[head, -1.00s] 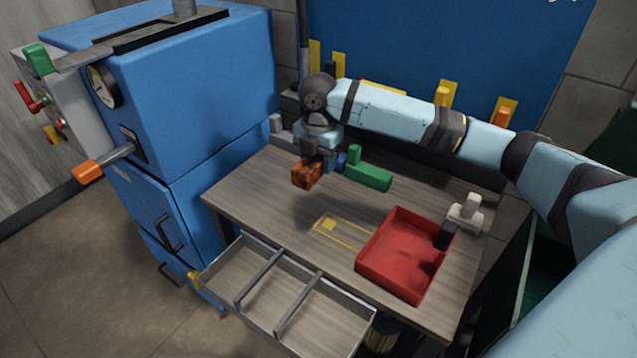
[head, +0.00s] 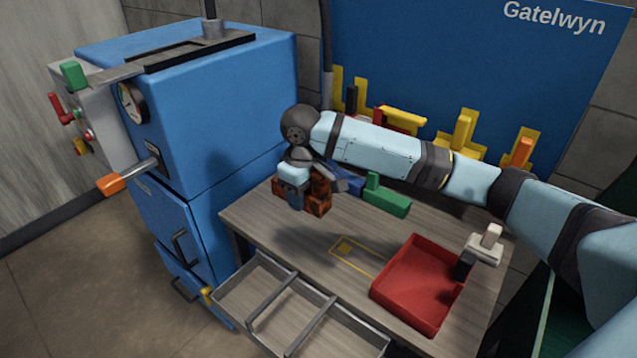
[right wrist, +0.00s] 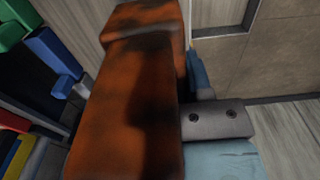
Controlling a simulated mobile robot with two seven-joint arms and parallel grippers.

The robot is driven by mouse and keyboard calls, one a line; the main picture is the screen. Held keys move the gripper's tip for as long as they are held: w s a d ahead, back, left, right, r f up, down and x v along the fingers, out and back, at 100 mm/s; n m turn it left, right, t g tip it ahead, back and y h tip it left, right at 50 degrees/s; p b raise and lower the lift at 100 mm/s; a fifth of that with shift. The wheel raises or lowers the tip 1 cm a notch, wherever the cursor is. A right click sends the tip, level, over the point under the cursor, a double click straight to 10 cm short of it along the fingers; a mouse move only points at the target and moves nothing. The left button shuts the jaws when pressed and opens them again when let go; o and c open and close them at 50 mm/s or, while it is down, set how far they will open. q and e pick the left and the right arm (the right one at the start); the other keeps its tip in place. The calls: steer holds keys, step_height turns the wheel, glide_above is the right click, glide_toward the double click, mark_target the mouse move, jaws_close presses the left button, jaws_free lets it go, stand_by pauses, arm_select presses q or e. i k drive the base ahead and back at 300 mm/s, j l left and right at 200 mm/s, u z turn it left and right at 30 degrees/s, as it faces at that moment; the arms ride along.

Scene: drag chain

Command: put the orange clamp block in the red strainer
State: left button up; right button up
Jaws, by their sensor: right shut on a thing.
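The orange clamp block (head: 318,194), rust-orange with dark patches, is held in my right gripper (head: 297,197) above the left part of the wooden table. It fills the middle of the right wrist view (right wrist: 130,100), beside a grey finger (right wrist: 217,120). The right gripper is shut on it; the arm partly hides the block in the head view. The red strainer (head: 405,290), a shallow open red tray, sits at the table's right front. The block is apart from it, to its left and farther back. My left gripper is not in view.
A grey and black clamp-like piece (head: 484,246) stands by the strainer's right back edge. An open divided drawer (head: 268,290) juts out in front. A blue cabinet (head: 210,120) stands left.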

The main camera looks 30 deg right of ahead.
mark_target(409, 280)
steer(key=i+j+z, duration=0.15)
steer(key=j+z, duration=0.15)
steer(key=z, duration=0.2)
steer(key=i+j+z, duration=0.1)
steer(key=j+z, duration=0.6)
steer(key=z, duration=0.25)
steer(key=i+j, duration=0.05)
